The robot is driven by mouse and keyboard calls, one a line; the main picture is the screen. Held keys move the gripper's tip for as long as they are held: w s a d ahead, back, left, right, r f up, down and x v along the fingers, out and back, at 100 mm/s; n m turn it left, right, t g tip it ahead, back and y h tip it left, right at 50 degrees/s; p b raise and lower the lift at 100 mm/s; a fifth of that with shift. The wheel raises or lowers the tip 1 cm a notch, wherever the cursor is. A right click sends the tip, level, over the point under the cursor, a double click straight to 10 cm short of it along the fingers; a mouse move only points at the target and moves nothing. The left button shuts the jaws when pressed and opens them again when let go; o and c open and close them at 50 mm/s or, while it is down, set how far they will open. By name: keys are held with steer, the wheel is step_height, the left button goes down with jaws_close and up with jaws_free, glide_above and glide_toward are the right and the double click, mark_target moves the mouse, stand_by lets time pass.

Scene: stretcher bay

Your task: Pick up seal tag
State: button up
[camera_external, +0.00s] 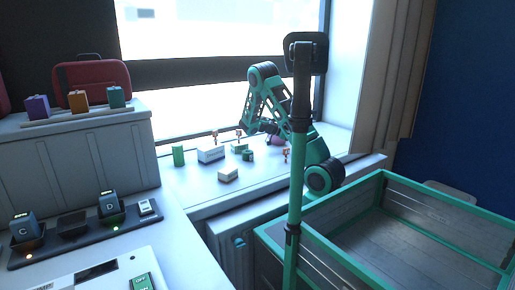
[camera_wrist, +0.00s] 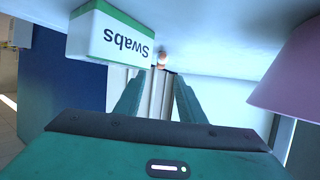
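Several small orange-red pieces stand on the white window sill in the external view; the seal tag may be among them, but they are too small to tell. One piece (camera_external: 214,135) is at the left, one (camera_external: 239,133) beside my arm's end, one (camera_external: 286,154) at the right. In the wrist view a small orange and pale piece (camera_wrist: 162,59) shows beyond my fingertips, roughly in line with the gap. My gripper (camera_wrist: 156,88) is open, with its two teal fingers apart and nothing seen between them. In the external view its fingers are hard to make out.
A white and green Swabs box (camera_wrist: 112,38) is close by one finger, and a pink-purple object (camera_wrist: 290,68) is on the other side. A green-rimmed bin (camera_external: 350,258) is at the right.

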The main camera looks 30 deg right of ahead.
steer(key=shift+x, duration=4)
steer(key=shift+w+f, duration=0.1)
steer(key=shift+w, duration=0.05)
jaws_close()
